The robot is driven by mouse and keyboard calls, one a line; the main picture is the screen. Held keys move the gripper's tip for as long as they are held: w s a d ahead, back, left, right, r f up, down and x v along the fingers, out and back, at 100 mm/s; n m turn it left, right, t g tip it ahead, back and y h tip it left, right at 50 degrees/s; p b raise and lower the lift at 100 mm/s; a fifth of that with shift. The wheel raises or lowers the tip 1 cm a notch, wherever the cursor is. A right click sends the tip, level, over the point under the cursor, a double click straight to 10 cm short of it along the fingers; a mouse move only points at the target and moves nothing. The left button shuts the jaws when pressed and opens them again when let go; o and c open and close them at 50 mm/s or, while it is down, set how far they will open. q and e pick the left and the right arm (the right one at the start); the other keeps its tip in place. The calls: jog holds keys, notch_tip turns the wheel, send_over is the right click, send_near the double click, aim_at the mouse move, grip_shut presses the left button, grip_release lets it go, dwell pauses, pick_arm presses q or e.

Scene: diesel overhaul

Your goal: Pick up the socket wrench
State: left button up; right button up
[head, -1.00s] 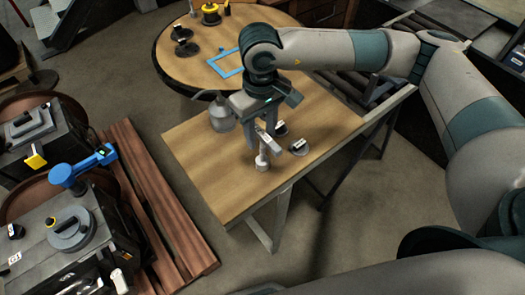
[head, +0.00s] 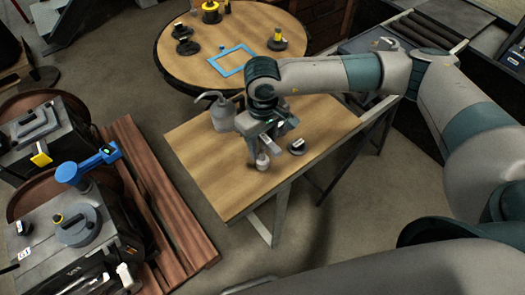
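My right gripper (head: 275,150) hangs over the small wooden table (head: 208,170), pointing down, its fingers apart. A small pale upright piece (head: 262,162) stands on the table at its left fingertip. I cannot tell whether they touch. A dark disc with a white label (head: 296,149) lies by the right finger. I cannot make out for sure which thing is the socket wrench; part of the tabletop is hidden behind the gripper. My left gripper is not in view.
A grey oil can (head: 222,115) stands left of the gripper. The round table (head: 200,72) behind holds a blue frame (head: 233,60) and several small parts. The table's front left is clear.

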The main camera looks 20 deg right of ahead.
aim_at(266, 136)
jog(key=shift+c, duration=0.7)
grip_shut()
jog(key=shift+r, duration=0.15)
jog(key=shift+r+b, duration=0.4)
jog(key=shift+b, duration=0.15)
jog(key=r+b, duration=0.2)
jog(key=r, duration=0.1)
jog(key=shift+s+d, duration=0.2)
jog(key=shift+d, duration=0.2)
jog(key=s+d+r+b, duration=0.5)
jog(key=s+d+r, duration=0.1)
jog(key=d+r, duration=0.1)
jog(key=shift+s+d, duration=0.15)
jog(key=shift+d, duration=0.75)
